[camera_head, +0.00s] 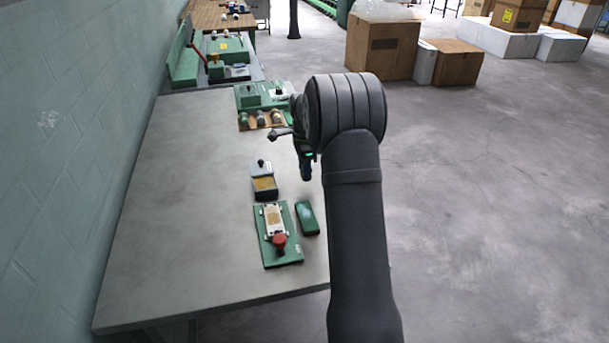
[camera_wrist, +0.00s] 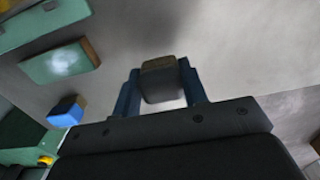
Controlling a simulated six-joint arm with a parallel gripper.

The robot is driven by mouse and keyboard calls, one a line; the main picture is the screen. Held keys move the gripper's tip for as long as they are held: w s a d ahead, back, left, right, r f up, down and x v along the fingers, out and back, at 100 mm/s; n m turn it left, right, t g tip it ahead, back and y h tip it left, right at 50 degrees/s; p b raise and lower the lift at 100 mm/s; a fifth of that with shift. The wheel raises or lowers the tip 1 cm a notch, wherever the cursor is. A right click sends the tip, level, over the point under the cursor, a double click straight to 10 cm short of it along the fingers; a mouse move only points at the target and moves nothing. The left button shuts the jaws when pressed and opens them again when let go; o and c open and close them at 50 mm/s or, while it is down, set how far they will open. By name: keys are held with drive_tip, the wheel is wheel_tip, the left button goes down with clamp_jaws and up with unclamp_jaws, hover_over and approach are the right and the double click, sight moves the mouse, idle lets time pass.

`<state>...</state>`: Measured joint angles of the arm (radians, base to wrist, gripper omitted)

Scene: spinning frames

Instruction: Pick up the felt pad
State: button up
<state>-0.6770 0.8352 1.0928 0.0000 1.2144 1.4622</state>
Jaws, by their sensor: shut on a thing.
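My gripper (camera_wrist: 160,84) is shut on a small dark grey block with a tan-brown face, which I take to be the felt pad (camera_wrist: 161,88). The pad sits between the two blue fingers in the wrist view. In the head view my gripper (camera_head: 306,170) is over the right side of the grey table, and the pad cannot be made out there. The wrist view shows the pad above the table surface, with its height hard to tell.
A green block (camera_head: 307,218) lies beside a green plate with a red knob (camera_head: 279,243) on the grey table (camera_head: 180,200). A grey box with a tan top (camera_head: 264,185) stands behind. A blue block (camera_wrist: 66,110) shows in the wrist view. The table's left half is clear.

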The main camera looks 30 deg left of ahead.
drive_tip(key=w+d+r, duration=0.1)
drive_tip(key=d+r, duration=0.7)
drive_tip(key=d, duration=0.3)
drive_tip(key=shift+w+d, duration=0.2)
drive_tip(key=shift+d, duration=0.15)
drive_tip(key=o, duration=0.3)
drive_tip(key=shift+c, duration=0.7)
